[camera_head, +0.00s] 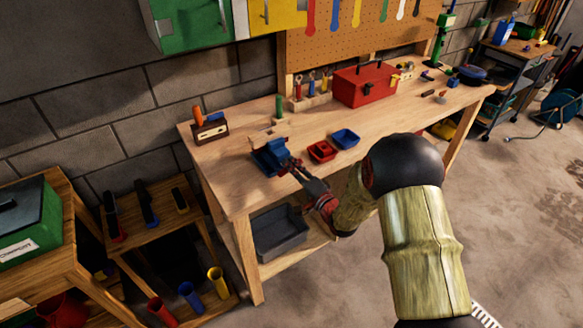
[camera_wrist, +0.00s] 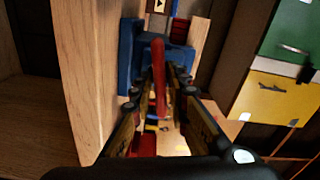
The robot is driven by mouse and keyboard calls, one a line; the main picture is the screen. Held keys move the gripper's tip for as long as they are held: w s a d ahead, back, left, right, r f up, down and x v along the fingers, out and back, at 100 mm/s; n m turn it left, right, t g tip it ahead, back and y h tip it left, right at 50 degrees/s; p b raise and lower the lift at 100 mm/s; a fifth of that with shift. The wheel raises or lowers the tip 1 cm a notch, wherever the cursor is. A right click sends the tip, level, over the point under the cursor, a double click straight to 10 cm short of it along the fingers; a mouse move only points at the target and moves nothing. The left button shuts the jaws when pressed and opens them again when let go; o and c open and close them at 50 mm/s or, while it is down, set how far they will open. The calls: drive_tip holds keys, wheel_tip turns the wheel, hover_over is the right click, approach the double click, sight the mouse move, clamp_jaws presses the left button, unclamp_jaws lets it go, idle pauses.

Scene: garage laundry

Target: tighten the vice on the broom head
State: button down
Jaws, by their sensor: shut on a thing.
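The blue vice (camera_head: 268,158) sits at the front edge of the wooden workbench (camera_head: 228,172), left of the middle. In the wrist view its blue body (camera_wrist: 128,60) is straight ahead of my gripper (camera_wrist: 164,84). The two fingers are closed around a red bar (camera_wrist: 159,75), which looks like the vice's handle. In the head view my gripper (camera_head: 292,168) reaches the vice's front from the right. A pale wooden piece (camera_head: 266,133) shows just behind the vice; I cannot tell whether it is the broom head or whether the jaws touch it.
A red tray (camera_head: 321,151) and a blue tray (camera_head: 345,138) lie right of the vice. A red toolbox (camera_head: 365,84) stands farther back. A small wooden holder (camera_head: 210,128) is at the bench's left end. A dark bin (camera_head: 278,232) sits below.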

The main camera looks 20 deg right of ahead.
drive_tip(key=c, duration=2)
unclamp_jaws()
drive_tip(key=shift+s+d+f, duration=0.1)
drive_tip(key=shift+s+f, duration=0.05)
drive_tip(key=shift+s, duration=0.05)
drive_tip(key=shift+o, duration=0.6)
drive_tip(key=shift+w, duration=0.1)
drive_tip(key=v, duration=1.2)
drive_tip(key=shift+o, duration=0.6)
